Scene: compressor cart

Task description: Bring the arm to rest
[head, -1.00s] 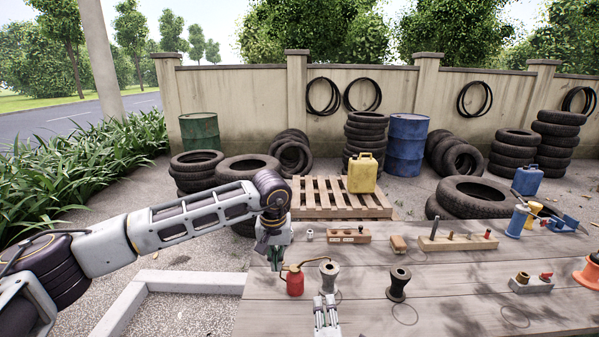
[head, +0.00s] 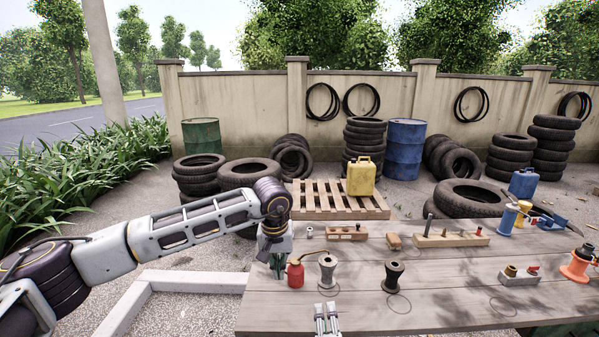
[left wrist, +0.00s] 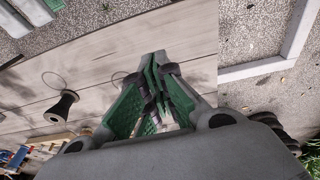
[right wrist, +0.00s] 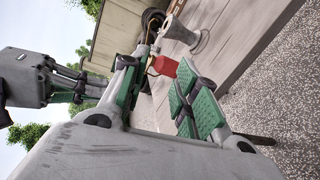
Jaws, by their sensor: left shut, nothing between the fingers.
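My left arm reaches in from the left in the head view. Its gripper (head: 277,268) points down over the table's left edge, beside the red oil can (head: 296,272) in the picture. In the left wrist view the green fingers (left wrist: 157,75) meet at the tips with nothing between them. My right gripper (head: 326,318) is low in the head view, in front of the grey spool (head: 327,269). In the right wrist view its green fingers (right wrist: 152,82) are apart and empty. The oil can shows beyond them (right wrist: 163,66); the left gripper partly covers it in the head view.
The wooden table (head: 450,290) carries a black spool (head: 393,275), wooden blocks (head: 346,233), a tool rack (head: 450,239), a small grey block (head: 520,276) and an orange-based item (head: 577,266). A pale kerb (head: 190,282) lies left of the table.

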